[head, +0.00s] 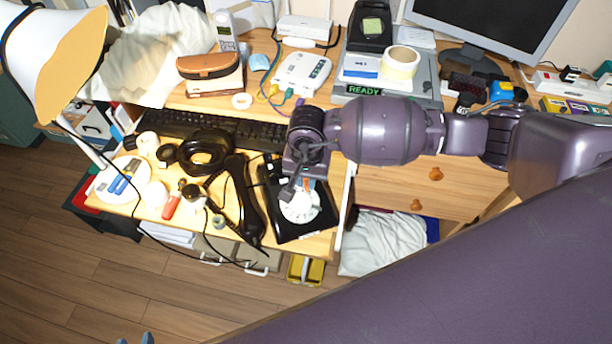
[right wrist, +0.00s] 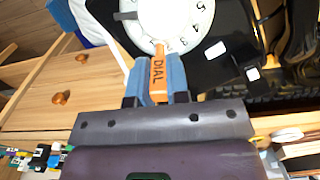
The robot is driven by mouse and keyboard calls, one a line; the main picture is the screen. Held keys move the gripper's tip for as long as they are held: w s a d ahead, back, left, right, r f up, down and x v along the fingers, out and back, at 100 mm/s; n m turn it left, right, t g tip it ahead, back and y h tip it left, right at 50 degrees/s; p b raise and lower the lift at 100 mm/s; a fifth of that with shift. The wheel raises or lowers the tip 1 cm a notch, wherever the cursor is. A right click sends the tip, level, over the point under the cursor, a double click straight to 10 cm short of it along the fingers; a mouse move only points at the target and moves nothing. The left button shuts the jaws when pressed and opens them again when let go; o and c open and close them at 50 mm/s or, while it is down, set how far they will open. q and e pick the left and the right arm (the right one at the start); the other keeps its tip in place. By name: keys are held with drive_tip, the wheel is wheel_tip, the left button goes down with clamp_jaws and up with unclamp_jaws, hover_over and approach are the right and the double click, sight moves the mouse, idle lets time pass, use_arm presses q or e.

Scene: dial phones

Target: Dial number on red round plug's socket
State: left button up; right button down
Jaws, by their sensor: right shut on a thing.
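A black phone (head: 318,225) with a white rotary dial (head: 300,207) sits on the pulled-out desk shelf. The dial shows in the right wrist view (right wrist: 190,18), with only some digits readable. My right gripper (right wrist: 160,75) is shut on an orange stick marked DIAL (right wrist: 158,72); its tip is at the dial's lower edge. Whether the tip sits in a hole I cannot tell. A white box (head: 301,71) on the desk has yellow, green and blue plugs at its front. I cannot make out a red round plug or socket number. My left gripper (head: 134,339) shows only two separated fingertips at the bottom edge.
A keyboard (head: 225,128) is behind. A lamp (head: 55,50), tape roll (head: 400,62) and READY device (head: 363,91) stand around. The shelf's left part is cluttered; floor at lower left is clear.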

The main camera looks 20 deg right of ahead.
drive_tip(key=shift+s+d+f, duration=0.15)
drive_tip(key=shift+s+d, duration=0.15)
drive_tip(key=shift+s, duration=0.15)
drive_tip(key=shift+s+d+f, duration=0.2)
drive_tip(key=shift+s+f, duration=0.05)
drive_tip(key=shift+s, duration=0.4)
idle(0.3)
drive_tip(key=shift+s+f, duration=0.25)
drive_tip(key=shift+s, duration=0.2)
drive_tip(key=shift+s+a, duration=0.1)
